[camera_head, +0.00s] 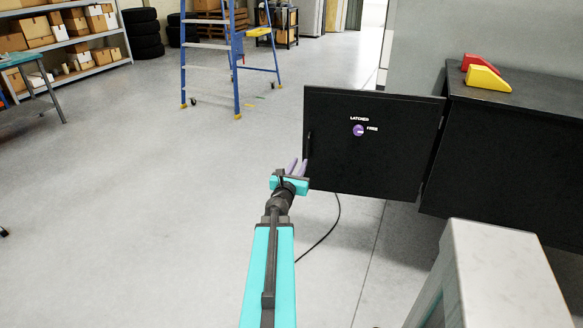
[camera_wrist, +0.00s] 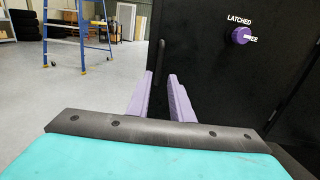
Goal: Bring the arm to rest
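My gripper (camera_head: 298,166) is stretched out in front of me, at the left edge of a black cabinet door (camera_head: 385,165). In the wrist view its two purple fingers (camera_wrist: 161,92) stand apart with nothing between them. The door hangs open, with its hinge side at the black cabinet (camera_head: 515,140) on the right. A dark vertical handle (camera_wrist: 160,58) is on the door just beyond the fingertips. I cannot tell whether a finger touches it. A purple knob (camera_head: 358,130) on the door sits between the labels "LATCHED" and "FREE".
A yellow wedge (camera_head: 487,78) and a red wedge (camera_head: 481,62) lie on the cabinet top. A pale block (camera_head: 495,265) stands close at right. A blue ladder (camera_head: 236,60) stands behind at left. A black cable (camera_head: 325,235) lies on the floor.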

